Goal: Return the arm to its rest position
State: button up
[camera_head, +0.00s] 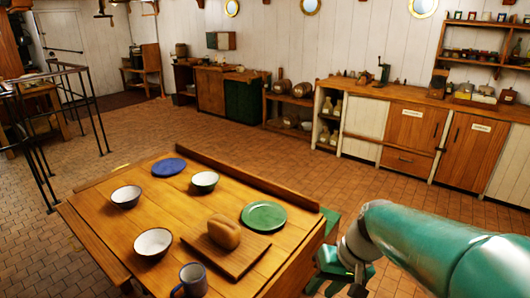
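My green and silver arm reaches in from the lower right and ends in a silver joint beside the right edge of the wooden table (90,222). I cannot make out my gripper's fingers; they are hidden or outside the view. On the table, a loaf of bread (224,232) lies on a wooden board (250,250). A green plate (264,216), a blue plate (168,167), a dark mug (191,280) and three bowls, one left (126,196), one back right (205,181) and one in front (153,243), stand around it.
A raised wooden rail (245,176) runs along the table's far edge. Something green (331,222), perhaps a bench, shows close to my arm. Metal railings (96,115) stand at left. Cabinets (410,125) line the back wall. The tiled floor (285,155) between is clear.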

jog(key=s+d+r+t+h, duration=0.3)
jog(key=s+r+t+h, duration=0.1)
jog(key=s+r, duration=0.3)
jog(key=shift+s+t, duration=0.4)
jog(key=shift+s, duration=0.6)
jog(key=shift+d, duration=0.1)
dwell(0.9)
